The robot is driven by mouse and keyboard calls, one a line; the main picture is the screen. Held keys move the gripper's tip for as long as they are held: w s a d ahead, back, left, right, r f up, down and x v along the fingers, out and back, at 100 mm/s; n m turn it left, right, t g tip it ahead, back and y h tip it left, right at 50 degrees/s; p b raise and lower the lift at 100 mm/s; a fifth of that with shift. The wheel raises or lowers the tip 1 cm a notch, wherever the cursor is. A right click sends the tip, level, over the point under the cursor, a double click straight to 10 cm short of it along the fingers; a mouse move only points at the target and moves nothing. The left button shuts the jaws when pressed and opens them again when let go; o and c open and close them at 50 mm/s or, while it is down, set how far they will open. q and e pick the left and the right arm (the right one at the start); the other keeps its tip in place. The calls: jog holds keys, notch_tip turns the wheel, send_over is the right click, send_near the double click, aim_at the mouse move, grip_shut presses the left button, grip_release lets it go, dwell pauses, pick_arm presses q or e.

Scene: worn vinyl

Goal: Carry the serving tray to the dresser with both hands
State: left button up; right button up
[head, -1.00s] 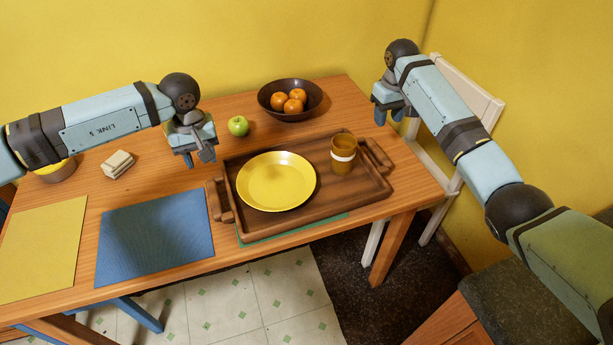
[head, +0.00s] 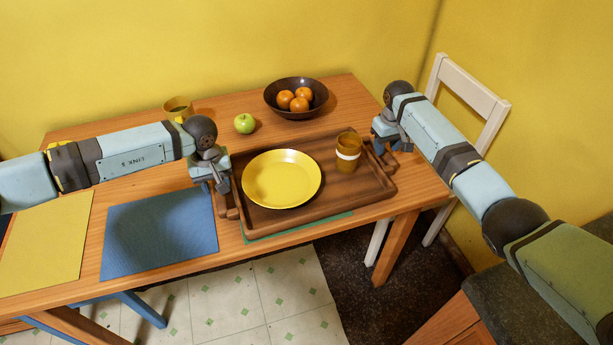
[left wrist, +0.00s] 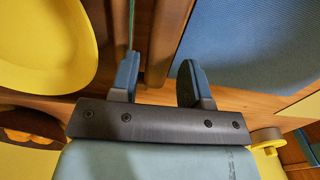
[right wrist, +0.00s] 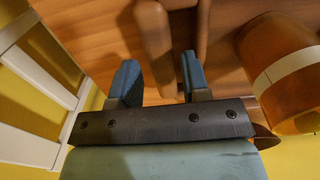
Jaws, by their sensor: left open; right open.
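The brown wooden serving tray (head: 335,200) lies on the table. It carries a yellow plate (head: 282,178) and an amber cup with a white band (head: 347,153). My left gripper (head: 219,187) is open at the tray's left handle; in the left wrist view the handle (left wrist: 167,40) lies between the spread fingers (left wrist: 157,82). My right gripper (head: 385,143) is open at the right handle; in the right wrist view that handle (right wrist: 154,40) lies between the fingers (right wrist: 158,80). A wooden unit with a dark top (head: 455,322), possibly the dresser, stands at lower right.
A dark bowl of oranges (head: 296,98) and a green apple (head: 244,124) stand behind the tray. A yellow mat (head: 45,240) and a blue mat (head: 160,235) lie left of it. A white chair (head: 468,95) stands at the table's right end. Open floor (head: 270,300) is in front.

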aim_at(385, 153)
pick_arm(q)
jog(key=shift+f, duration=1.7)
pick_arm(e)
jog(key=shift+f, duration=1.7)
pick_arm(q)
grip_shut()
pick_arm(e)
grip_shut()
pick_arm(q)
jog(key=shift+r, duration=0.1)
pick_arm(e)
jog(key=shift+r, duration=0.1)
